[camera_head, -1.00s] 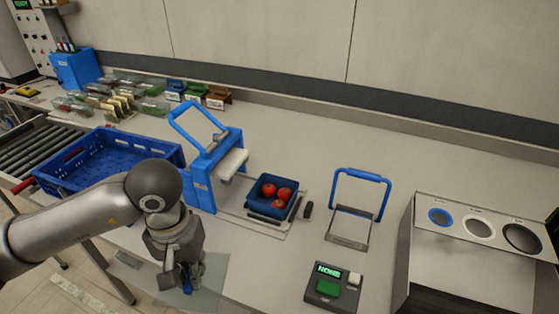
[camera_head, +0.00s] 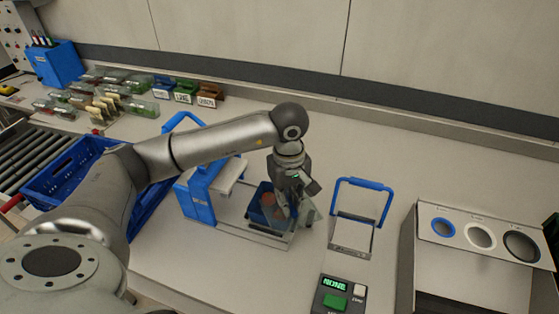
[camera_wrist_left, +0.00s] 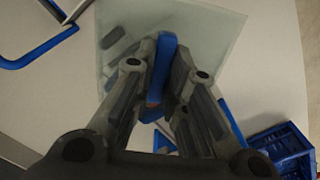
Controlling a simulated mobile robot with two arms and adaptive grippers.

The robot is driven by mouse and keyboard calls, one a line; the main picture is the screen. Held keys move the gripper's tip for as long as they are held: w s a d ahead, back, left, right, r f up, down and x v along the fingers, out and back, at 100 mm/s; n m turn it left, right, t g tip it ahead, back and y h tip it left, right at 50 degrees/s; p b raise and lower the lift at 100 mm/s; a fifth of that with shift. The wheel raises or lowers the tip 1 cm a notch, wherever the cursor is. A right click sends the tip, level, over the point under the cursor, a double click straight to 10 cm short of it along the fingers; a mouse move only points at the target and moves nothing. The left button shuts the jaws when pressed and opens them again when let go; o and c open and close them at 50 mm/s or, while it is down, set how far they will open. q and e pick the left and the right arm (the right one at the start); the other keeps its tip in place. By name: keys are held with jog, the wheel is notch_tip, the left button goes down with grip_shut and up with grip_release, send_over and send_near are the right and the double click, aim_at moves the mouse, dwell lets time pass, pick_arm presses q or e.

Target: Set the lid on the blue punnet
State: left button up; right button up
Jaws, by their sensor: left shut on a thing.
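The blue punnet (camera_head: 253,207) sits on the flat plate of the blue press, with a red tomato showing inside. My left gripper (camera_head: 291,207) is over its right side and hides much of it. The gripper is shut on the clear lid (camera_head: 310,218), which slants beside and partly over the punnet's right side. In the left wrist view the lid (camera_wrist_left: 205,35) is a pale see-through sheet with a blue grip piece between my fingers (camera_wrist_left: 163,85). Whether the lid touches the punnet cannot be told. My right gripper is not in view.
The blue press (camera_head: 200,195) stands left of the punnet. A blue-handled frame (camera_head: 362,184) stands to the right, with a button box (camera_head: 336,297) in front and a bin unit (camera_head: 470,250) farther right. A blue crate (camera_head: 60,175) is at left.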

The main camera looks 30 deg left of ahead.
pick_arm(q)
jog(key=w+a+n+p, duration=0.4)
jog(key=w+a+n, duration=0.1)
jog(key=a+n, duration=0.35)
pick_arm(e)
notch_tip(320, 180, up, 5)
pick_arm(q)
jog(key=shift+n, duration=0.45)
jog(key=shift+w+d+f+b, duration=0.1)
jog(key=shift+d+f+b, duration=0.05)
jog(key=shift+f+b, duration=1.45)
jog(key=shift+w+d+f+b, duration=0.15)
jog(key=shift+f+b, duration=0.8)
jog(key=shift+f, duration=1.1)
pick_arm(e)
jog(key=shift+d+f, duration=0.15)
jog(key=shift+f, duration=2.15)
pick_arm(q)
jog(key=o, duration=0.8)
jog(key=o, duration=0.4)
jog(key=shift+r, duration=0.15)
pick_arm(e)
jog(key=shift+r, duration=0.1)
